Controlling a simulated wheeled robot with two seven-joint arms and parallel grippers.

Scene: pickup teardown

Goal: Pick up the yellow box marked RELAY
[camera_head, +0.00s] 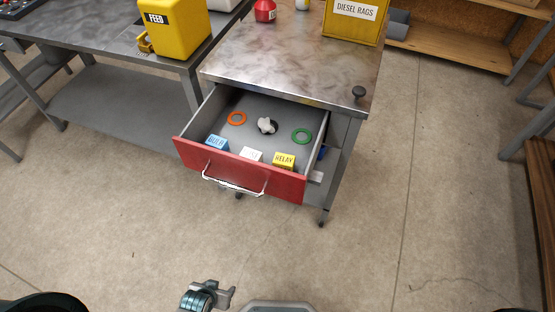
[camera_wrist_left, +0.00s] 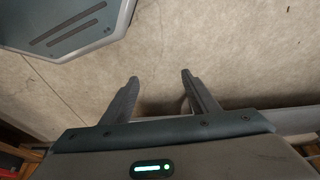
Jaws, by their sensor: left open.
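The yellow box marked RELAY (camera_head: 284,160) sits in the open drawer (camera_head: 240,177), near its red front panel and toward the right side. A white box (camera_head: 251,155) and a blue box marked BULB (camera_head: 216,143) stand to its left along the same front. My left gripper (camera_head: 221,298) is low at the bottom of the head view, over the floor and well apart from the drawer. In the left wrist view its two fingers (camera_wrist_left: 160,85) are spread with nothing between them. The RELAY box is not in the left wrist view. My right gripper is not seen.
An orange ring (camera_head: 237,118), a green ring (camera_head: 301,136) and a grey-white knob-like part (camera_head: 266,125) lie deeper in the drawer. The metal cabinet top (camera_head: 285,60) overhangs its back. A workbench (camera_head: 100,40) stands at left. The floor (camera_head: 370,220) in front is clear.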

